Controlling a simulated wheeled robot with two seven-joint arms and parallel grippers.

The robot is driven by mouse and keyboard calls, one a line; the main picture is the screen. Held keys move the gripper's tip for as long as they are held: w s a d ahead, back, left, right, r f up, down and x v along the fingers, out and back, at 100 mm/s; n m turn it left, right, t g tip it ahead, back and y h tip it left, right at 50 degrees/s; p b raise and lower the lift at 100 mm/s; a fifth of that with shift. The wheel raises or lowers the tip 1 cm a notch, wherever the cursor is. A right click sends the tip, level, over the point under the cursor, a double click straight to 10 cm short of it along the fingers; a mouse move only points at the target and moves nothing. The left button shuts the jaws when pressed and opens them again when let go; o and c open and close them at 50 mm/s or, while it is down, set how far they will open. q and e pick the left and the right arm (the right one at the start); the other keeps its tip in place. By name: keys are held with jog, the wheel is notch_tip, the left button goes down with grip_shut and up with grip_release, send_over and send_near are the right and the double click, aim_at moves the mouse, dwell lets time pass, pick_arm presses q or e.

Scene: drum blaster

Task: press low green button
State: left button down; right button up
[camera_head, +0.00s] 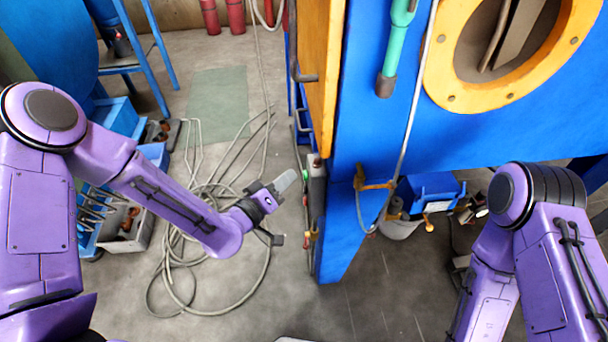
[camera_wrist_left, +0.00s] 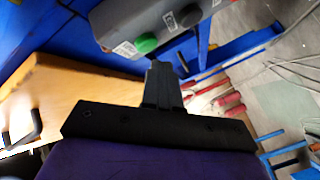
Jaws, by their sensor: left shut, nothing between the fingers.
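A grey control box (camera_wrist_left: 165,15) shows at the top of the left wrist view. A green button (camera_wrist_left: 147,43) sits on its face, with a dark button (camera_wrist_left: 189,42) to the right of it. In the head view the box (camera_head: 317,182) is mounted on the side of the blue cabinet, and a small green spot (camera_head: 306,174) shows on it. My left gripper (camera_head: 285,181) is shut and empty, just left of the box. In the left wrist view its fingers (camera_wrist_left: 161,70) point toward the box, below and right of the green button. Contact cannot be told. My right gripper is out of view.
The blue cabinet (camera_head: 390,130) with an orange door (camera_head: 322,70) stands right of my left gripper. A coiled grey hose (camera_head: 190,285) lies on the floor. Blue and grey crates (camera_head: 125,235) stand at the left. The floor between is mostly open.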

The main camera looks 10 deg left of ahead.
pick_arm(q)
jog(key=shift+d, duration=0.1)
dwell(0.4)
jog(key=shift+w+d, duration=0.1)
jog(key=shift+d, duration=0.2)
jog(key=shift+w+d, duration=0.1)
jog(key=shift+d, duration=0.3)
dwell(0.6)
jog(key=shift+a, duration=0.15)
jog(key=shift+s+a, duration=0.25)
jog(key=shift+a, duration=0.4)
jog(key=a, duration=0.2)
jog(key=s+a, duration=0.1)
jog(key=a, duration=0.2)
jog(key=shift+s+p, duration=0.2)
jog(key=shift+p, duration=0.2)
jog(key=shift+d, duration=0.1)
dwell(0.6)
